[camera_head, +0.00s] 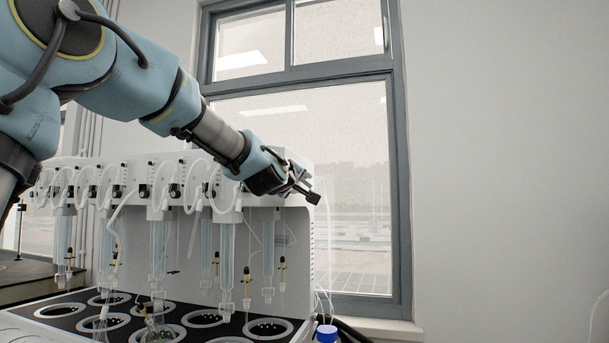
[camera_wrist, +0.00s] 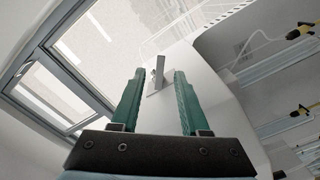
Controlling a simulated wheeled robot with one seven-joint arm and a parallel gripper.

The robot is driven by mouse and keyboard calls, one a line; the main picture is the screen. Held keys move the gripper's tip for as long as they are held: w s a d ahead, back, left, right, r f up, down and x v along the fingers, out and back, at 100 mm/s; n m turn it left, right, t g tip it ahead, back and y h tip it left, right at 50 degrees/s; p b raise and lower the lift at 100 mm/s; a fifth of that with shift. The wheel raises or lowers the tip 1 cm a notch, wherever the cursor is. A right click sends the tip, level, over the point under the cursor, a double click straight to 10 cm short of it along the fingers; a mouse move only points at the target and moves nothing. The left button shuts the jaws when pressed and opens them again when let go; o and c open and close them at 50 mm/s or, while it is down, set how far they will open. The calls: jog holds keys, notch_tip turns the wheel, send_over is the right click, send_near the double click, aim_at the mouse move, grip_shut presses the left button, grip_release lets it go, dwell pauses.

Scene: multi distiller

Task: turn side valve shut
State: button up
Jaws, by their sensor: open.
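The side valve (camera_wrist: 158,68) shows in the wrist view as a small grey handle on a plate, on the white side panel of the distiller (camera_head: 225,158). My gripper (camera_wrist: 157,76) is open, with its two green fingers apart. The handle appears in the gap between the fingertips, a little beyond them; I cannot tell whether either finger touches it. In the head view my gripper (camera_head: 304,190) is at the upper right edge of the distiller, and the valve cannot be made out behind it.
Several glass tubes and yellow-and-black taps (camera_head: 246,275) hang along the distiller's front, above a black deck with round openings (camera_head: 267,328). A window (camera_head: 350,180) stands behind.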

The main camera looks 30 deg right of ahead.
aim_at(304, 181)
jog(key=shift+p+x, duration=0.5)
jog(key=shift+x, duration=1)
grip_shut()
